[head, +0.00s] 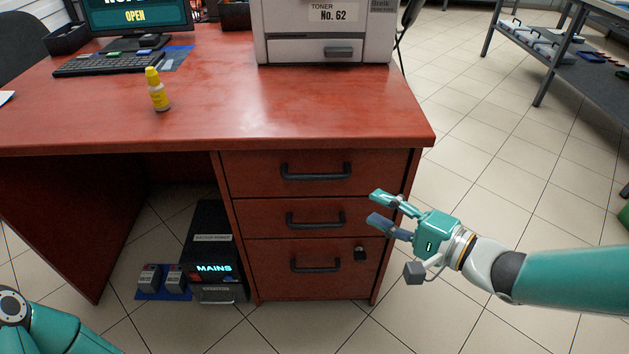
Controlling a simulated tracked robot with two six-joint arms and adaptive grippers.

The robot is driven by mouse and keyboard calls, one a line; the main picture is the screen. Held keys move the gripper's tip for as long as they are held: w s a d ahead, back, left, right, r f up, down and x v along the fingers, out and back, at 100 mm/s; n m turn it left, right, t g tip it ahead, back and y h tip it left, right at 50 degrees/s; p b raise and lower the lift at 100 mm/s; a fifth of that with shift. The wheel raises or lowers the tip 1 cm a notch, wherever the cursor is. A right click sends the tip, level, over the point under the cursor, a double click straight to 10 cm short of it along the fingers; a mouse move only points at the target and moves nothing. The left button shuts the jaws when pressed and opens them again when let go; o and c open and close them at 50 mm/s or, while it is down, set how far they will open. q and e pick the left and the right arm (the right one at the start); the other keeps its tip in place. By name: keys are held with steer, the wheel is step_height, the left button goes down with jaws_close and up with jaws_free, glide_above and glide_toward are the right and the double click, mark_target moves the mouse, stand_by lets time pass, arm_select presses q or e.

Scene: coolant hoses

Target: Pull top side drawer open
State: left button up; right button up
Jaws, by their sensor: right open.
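The top side drawer (260,175) is the uppermost of three reddish wooden drawers under the right part of the desk. Its front looks flush with the desk, and it has a dark bar handle (316,172). My right gripper (374,207) is open and empty, with its fingers pointing left. In the picture it is to the right of the drawer handles and a little lower than the top one, over the right edge of the drawer unit. My left gripper is not in view; only part of my left arm shows at the bottom left.
A black power box (210,245) stands left of the drawers.

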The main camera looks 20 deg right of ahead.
mark_target(318, 177)
arm_select(q)
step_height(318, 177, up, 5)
steer(key=p, duration=0.4)
arm_select(e)
steer(key=b+x, duration=0.4)
steer(key=x, duration=1.1)
steer(key=shift+w+a+f, duration=0.1)
steer(key=shift+w, duration=0.15)
steer(key=shift+w+a, duration=0.25)
steer(key=shift+w, duration=0.15)
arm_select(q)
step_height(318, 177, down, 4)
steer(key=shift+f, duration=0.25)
arm_select(e)
jaws_close()
